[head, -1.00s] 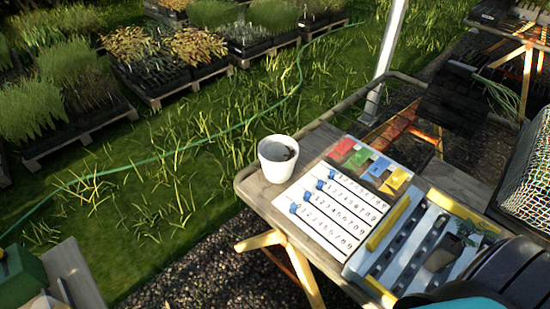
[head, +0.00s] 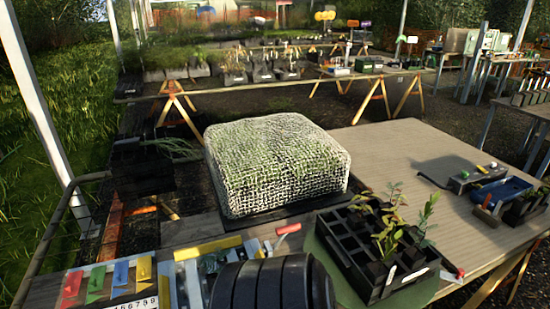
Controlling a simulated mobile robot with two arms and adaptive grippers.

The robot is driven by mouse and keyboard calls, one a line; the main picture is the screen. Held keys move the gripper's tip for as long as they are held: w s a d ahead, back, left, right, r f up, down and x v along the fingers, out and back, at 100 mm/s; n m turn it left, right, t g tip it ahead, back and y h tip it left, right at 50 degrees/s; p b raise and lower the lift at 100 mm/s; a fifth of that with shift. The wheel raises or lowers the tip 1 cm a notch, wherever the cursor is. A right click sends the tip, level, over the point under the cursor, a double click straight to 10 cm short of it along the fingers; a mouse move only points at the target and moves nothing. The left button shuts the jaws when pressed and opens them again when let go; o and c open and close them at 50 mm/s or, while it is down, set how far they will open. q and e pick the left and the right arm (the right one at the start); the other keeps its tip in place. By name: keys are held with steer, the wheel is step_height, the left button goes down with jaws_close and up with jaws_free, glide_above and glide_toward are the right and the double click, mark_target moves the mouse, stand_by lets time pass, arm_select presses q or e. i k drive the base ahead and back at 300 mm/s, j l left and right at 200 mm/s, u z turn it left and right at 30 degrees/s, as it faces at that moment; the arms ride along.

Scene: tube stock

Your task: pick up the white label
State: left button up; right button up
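A small white strip (head: 391,274), which looks like a white label, shows at the front part of a black cell tray (head: 345,262) with seedlings. I cannot tell whether it stands in a cell or lies against the tray wall. Another small white piece (head: 447,275) lies at the tray's right corner, beside a small red piece (head: 460,273); I cannot tell what it is. Neither of my grippers is in view.
A mesh-covered block (head: 275,168) stands behind the tray. Coloured tags (head: 121,274) lie at the lower left. A blue tray (head: 500,192) and small tools are at the right. The wooden tabletop (head: 440,145) is largely clear right of the mesh block.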

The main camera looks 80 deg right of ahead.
mark_target(393, 270)
steer(key=j+z, duration=0.15)
steer(key=z, duration=3.5)
steer(key=k+j+u, duration=0.15)
steer(key=i+j, duration=0.05)
